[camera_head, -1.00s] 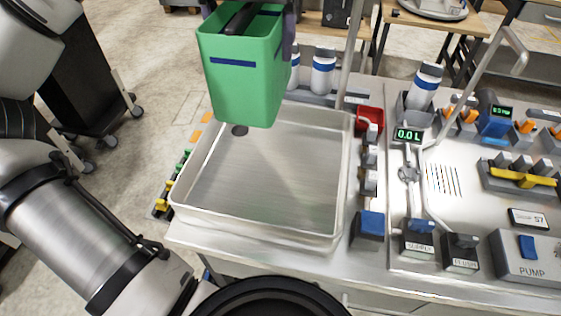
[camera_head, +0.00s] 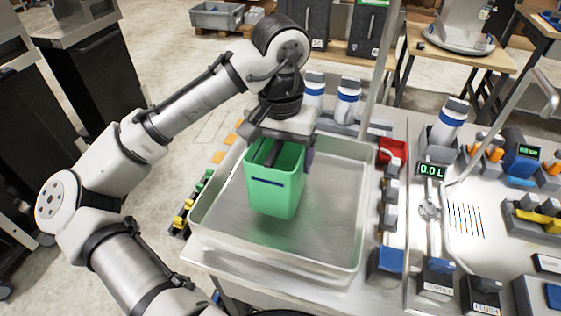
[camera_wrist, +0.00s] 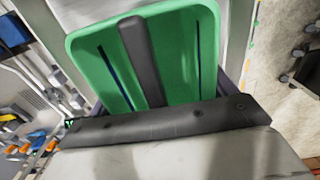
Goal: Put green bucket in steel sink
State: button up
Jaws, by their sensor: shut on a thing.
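The green bucket (camera_head: 275,191) is upright inside the steel sink (camera_head: 335,255), within its rim as seen in the head view. I cannot tell whether its base touches the sink floor. My gripper (camera_head: 277,150) is above it, shut on the bucket at its top, with a dark finger reaching inside. In the wrist view the bucket (camera_wrist: 185,60) fills the upper middle, and a dark finger (camera_wrist: 143,60) runs down into it. The sink's floor shows bare to the right of and in front of the bucket.
A red container (camera_head: 392,151) and a column of grey valves stand right of the sink. White bottles (camera_head: 347,102) stand behind it. A digital display (camera_head: 431,170) reads 0.0 L. A tap pole (camera_head: 379,70) rises at the back. Small coloured parts line the sink's left side.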

jog(key=shift+f, duration=1.4)
jog(key=shift+f, duration=0.1)
jog(key=shift+f, duration=0.15)
jog(key=o, duration=1)
jog(key=shift+c, duration=0.2)
notch_tip(320, 180, up, 13)
jog(key=shift+f, duration=0.2)
